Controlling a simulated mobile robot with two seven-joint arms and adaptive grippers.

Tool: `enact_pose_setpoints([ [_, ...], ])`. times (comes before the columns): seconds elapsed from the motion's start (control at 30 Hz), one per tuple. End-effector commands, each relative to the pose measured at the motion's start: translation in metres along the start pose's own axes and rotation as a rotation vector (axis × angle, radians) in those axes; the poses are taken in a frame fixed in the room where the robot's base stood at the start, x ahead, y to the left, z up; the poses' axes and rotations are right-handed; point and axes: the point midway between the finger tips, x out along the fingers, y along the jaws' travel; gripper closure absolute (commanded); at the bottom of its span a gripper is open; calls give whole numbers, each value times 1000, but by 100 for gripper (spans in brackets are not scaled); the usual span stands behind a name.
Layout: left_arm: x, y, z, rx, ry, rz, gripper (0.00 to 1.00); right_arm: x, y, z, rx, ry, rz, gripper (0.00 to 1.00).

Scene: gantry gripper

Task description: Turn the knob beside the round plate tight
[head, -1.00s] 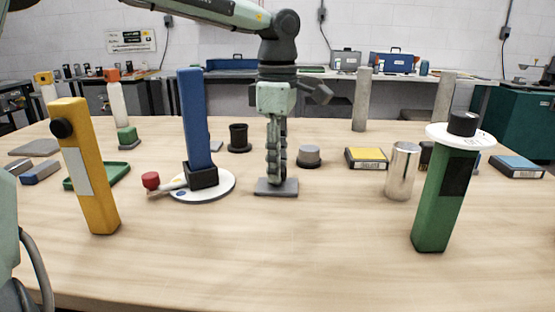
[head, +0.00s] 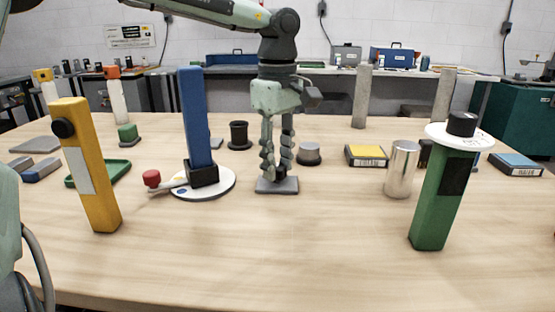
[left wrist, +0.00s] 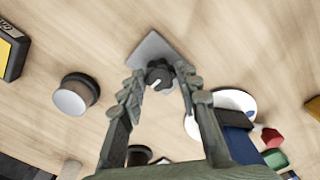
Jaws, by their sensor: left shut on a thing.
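A small dark knob (left wrist: 159,76) stands on a grey square base (left wrist: 150,49), which also shows in the head view (head: 277,187). My left gripper (head: 277,175) points straight down over the base, its two fingers on either side of the knob. In the left wrist view its fingertips (left wrist: 160,73) are shut on the knob. In the head view the fingertips hide most of the knob. The round white plate (head: 222,188) lies just left of the base, with a blue post standing on it. My right gripper is not in view.
A yellow post (head: 88,165) stands at left, a green post (head: 442,205) with a white disc and black cap at right. A metal cylinder (head: 402,170), a grey round knob (head: 309,153) and a black spool (head: 239,136) are nearby. The table's front middle is clear.

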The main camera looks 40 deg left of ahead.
Motion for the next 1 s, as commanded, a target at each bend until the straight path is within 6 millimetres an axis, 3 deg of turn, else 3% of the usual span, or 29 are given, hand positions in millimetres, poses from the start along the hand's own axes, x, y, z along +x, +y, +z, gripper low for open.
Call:
enact_pose_setpoints([
  [0.23, -1, 1, 0, 2, 1, 3, 96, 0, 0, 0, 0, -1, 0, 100],
  [0.27, -1, 1, 0, 1, 1, 3, 64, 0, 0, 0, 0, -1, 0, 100],
  [0.4, -1, 0, 0, 1, 1, 2, 47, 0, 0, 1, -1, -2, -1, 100],
  [0.77, -5, 0, 0, -1, 1, 2, 47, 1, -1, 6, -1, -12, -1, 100],
  [1.0, -46, 1, 0, -1, 2, 6, 47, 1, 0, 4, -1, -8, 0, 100],
])
